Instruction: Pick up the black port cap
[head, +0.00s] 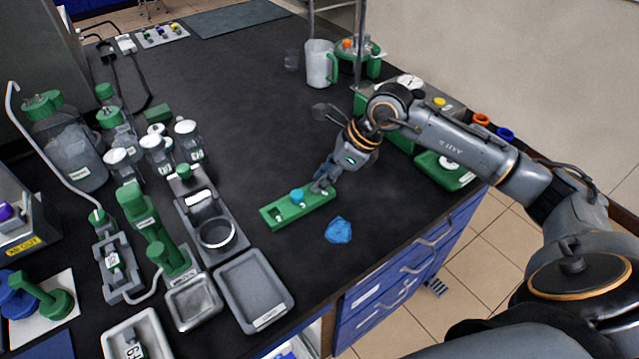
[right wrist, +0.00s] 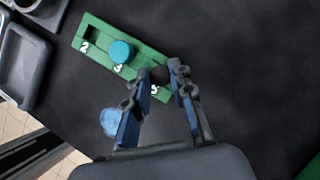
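The green cap rack (head: 288,213) lies on the dark bench, with a teal cap (head: 297,196) in its middle. It also shows in the right wrist view (right wrist: 100,58), with the teal cap (right wrist: 122,51) and an empty-looking square slot at its far left end. A dark round shape, seemingly the black port cap (right wrist: 160,75), sits at the rack's right end. My right gripper (head: 321,187) is over that end, pointing down. In the right wrist view its fingertips (right wrist: 162,70) are apart, one on either side of the black cap; contact is not clear. My left gripper is not in view.
A crumpled blue cloth (head: 338,230) lies in front of the rack, near the bench edge. A grey tray (head: 285,310) and a grey holder with a ring (head: 232,250) stand to the left. A beaker (head: 319,65) stands at the back. The bench behind the rack is clear.

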